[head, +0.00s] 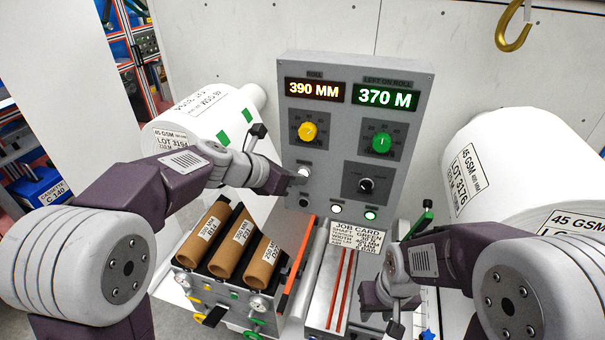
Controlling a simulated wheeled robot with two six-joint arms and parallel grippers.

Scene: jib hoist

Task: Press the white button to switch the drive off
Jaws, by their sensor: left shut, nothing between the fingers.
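The grey control panel (327,130) stands upright at the centre. A round white button (305,171) sits at its lower left, below the yellow knob (307,131). My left gripper (297,180) is shut and empty, with its tip at the white button's lower left edge and covering part of it. I cannot tell whether the tip touches the button. My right gripper (394,318) hangs low at the right, below the panel and in front of the job card (355,237). Its fingers are too unclear to tell whether they are open.
The panel also has a green knob (381,143), a black knob (366,186), a lit white lamp (336,208) and a lit green one (370,215). Brown cores (232,247) lie in a rack below. Large white rolls (208,118) flank the panel. A hook (513,38) hangs upper right.

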